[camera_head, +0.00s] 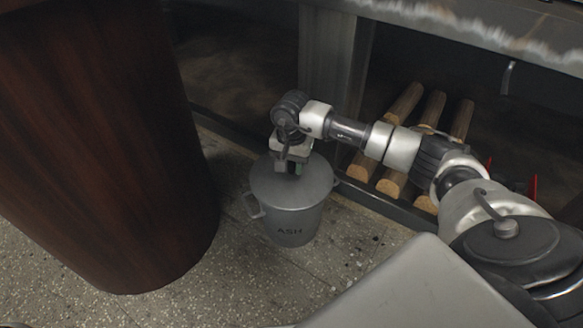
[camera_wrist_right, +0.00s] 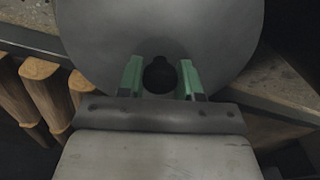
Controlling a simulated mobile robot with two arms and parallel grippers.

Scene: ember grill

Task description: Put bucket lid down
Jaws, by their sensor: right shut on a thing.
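The grey metal bucket (camera_head: 291,222), marked ASH, stands upright on the floor with a handle on its side. The round grey bucket lid (camera_head: 315,181) shows at the top of the bucket and seems level; I cannot tell whether it rests on the rim or is just above it. My right gripper (camera_head: 291,168) reaches down over the lid. In the right wrist view, the green fingers of the right gripper (camera_wrist_right: 161,80) are shut on the dark round knob of the lid (camera_wrist_right: 160,35). The left gripper is not in view.
A large dark wooden cylinder (camera_head: 105,150) stands left of the bucket. Several logs (camera_head: 398,165) lie on a low shelf behind and right, under a metal counter edge (camera_head: 470,28). Speckled floor (camera_head: 180,295) is open in front of the bucket.

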